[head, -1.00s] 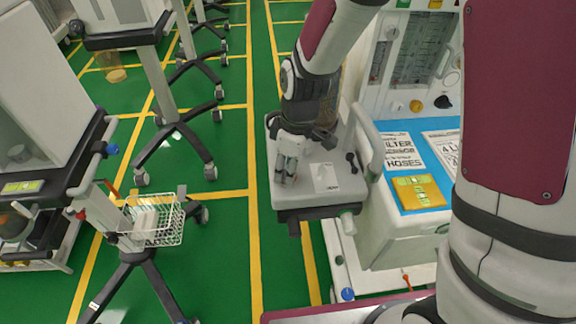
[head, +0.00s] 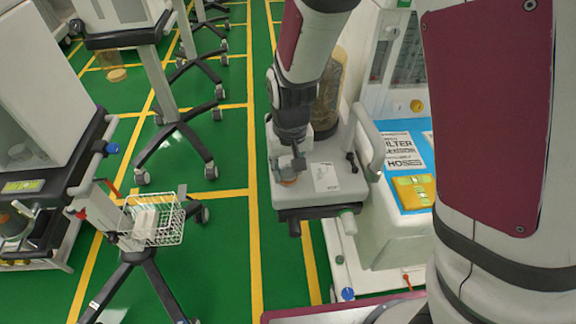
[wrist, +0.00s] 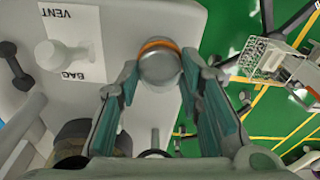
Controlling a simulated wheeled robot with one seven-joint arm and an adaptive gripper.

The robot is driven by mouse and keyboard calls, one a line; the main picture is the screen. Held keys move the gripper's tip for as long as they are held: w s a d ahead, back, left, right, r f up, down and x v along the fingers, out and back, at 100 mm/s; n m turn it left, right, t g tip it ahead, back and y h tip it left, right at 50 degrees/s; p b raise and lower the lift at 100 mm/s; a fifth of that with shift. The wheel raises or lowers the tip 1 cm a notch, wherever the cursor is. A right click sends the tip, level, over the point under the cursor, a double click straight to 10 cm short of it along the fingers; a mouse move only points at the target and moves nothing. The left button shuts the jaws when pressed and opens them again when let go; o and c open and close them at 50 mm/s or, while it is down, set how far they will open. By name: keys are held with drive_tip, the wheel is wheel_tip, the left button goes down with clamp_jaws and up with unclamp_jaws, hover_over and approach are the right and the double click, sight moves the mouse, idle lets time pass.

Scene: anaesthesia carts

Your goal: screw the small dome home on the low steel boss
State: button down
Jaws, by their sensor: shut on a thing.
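A small rounded grey metal piece with an orange band, likely the dome (wrist: 160,67), sits between my gripper's fingertips (wrist: 159,86) in the wrist view. In the head view, its orange part (head: 288,182) shows just under my gripper (head: 289,166), low over the front left of the grey cart top (head: 313,204). My gripper is shut on it, with teal-lined fingers on either side. I cannot make out the low steel boss; it may be hidden under the dome or gripper. I cannot tell whether dome and boss touch.
A BAG/VENT label (wrist: 72,43) with a white knob (wrist: 51,53) lies beside the gripper. A black knob (head: 351,158) and a grey rail (head: 367,140) stand to the right. A dark clear canister (head: 328,95) stands behind. The green floor is beyond the left edge.

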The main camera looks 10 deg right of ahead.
sight(289, 174)
drive_tip(key=c, duration=1)
unclamp_jaws()
drive_tip(key=shift+c, duration=0.2)
wheel_tip(289, 174, up, 12)
drive_tip(key=s, duration=0.1)
drive_tip(key=s+d+r+t+p, duration=0.1)
drive_tip(key=s+d+r+p, duration=0.1)
drive_tip(key=s+d+r, duration=0.5)
drive_tip(key=s+d+r+m+t+p, duration=0.1)
drive_tip(key=s+d+r+p, duration=0.2)
drive_tip(key=s+d+r, duration=0.4)
drive_tip(key=s+r, duration=0.2)
drive_tip(key=s, duration=0.5)
drive_tip(key=shift+s+d+t, duration=0.2)
drive_tip(key=shift+d+t, duration=0.05)
drive_tip(key=shift+t, duration=0.15)
